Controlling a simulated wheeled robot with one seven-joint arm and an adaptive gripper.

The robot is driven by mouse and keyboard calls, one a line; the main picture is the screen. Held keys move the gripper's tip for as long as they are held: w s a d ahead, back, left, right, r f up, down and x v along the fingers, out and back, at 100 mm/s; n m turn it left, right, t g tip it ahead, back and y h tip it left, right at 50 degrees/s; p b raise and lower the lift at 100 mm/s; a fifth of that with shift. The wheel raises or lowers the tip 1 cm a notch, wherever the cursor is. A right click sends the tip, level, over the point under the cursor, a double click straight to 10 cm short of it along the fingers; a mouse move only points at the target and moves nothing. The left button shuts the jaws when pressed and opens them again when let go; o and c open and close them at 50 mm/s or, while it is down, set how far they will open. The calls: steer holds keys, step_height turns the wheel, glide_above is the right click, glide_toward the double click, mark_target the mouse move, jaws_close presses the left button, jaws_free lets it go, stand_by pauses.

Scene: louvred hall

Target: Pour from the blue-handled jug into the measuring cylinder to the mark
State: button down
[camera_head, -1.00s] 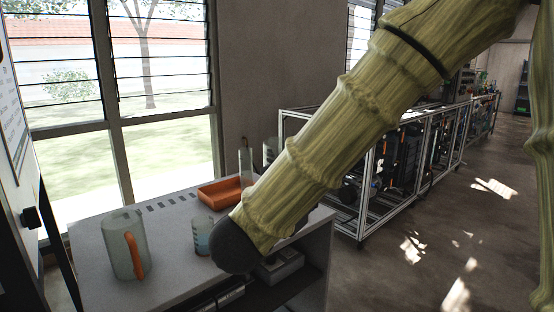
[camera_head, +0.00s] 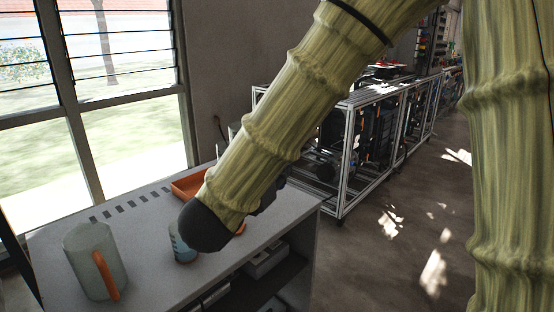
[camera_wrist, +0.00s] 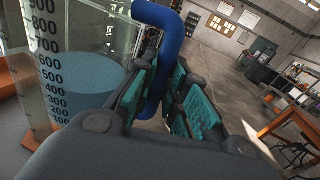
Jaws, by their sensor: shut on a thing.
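The blue-handled jug (camera_wrist: 95,65) is clear, with blue liquid in it, and fills the left of the wrist view. Its thick blue handle (camera_wrist: 178,35) runs between the teal pads of my gripper (camera_wrist: 176,88), which is shut on it. Black numbers up to 900 show along the vessel's left side. In the head view a small marked vessel with bluish contents (camera_head: 180,247), probably this jug, shows beside the dark end of my arm, which hides part of it.
A jug with an orange handle (camera_head: 84,250) stands at the left on the grey bench (camera_head: 135,225). An orange tray (camera_head: 187,186) lies farther back, partly behind my arm. Metal-framed racks (camera_head: 345,165) stand beyond the bench. The floor at the right is open.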

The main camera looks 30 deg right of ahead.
steer(key=w+a+r+n+g+p, duration=0.1)
steer(key=w+r+n+p, duration=0.2)
steer(key=p, duration=1.4)
steer(key=w+a+r+n+g+y+p, duration=0.1)
steer(key=r+n+p, duration=0.5)
steer(key=p, duration=1.2)
step_height(320, 180, up, 4)
steer(key=shift+w+a+f+n+g, duration=0.15)
steer(key=shift+w+n+g, duration=0.15)
steer(key=shift+w+g, duration=0.7)
steer(key=shift+w+p, duration=0.2)
steer(key=shift+p, duration=0.1)
steer(key=shift+w+a+r, duration=0.1)
steer(key=shift+w+r, duration=0.15)
steer(key=shift+r, duration=0.25)
steer(key=shift+w+a+r+n+p, duration=0.1)
steer(key=shift+w+r+n+p, duration=0.2)
steer(key=shift+n+p, duration=0.15)
stand_by(0.6)
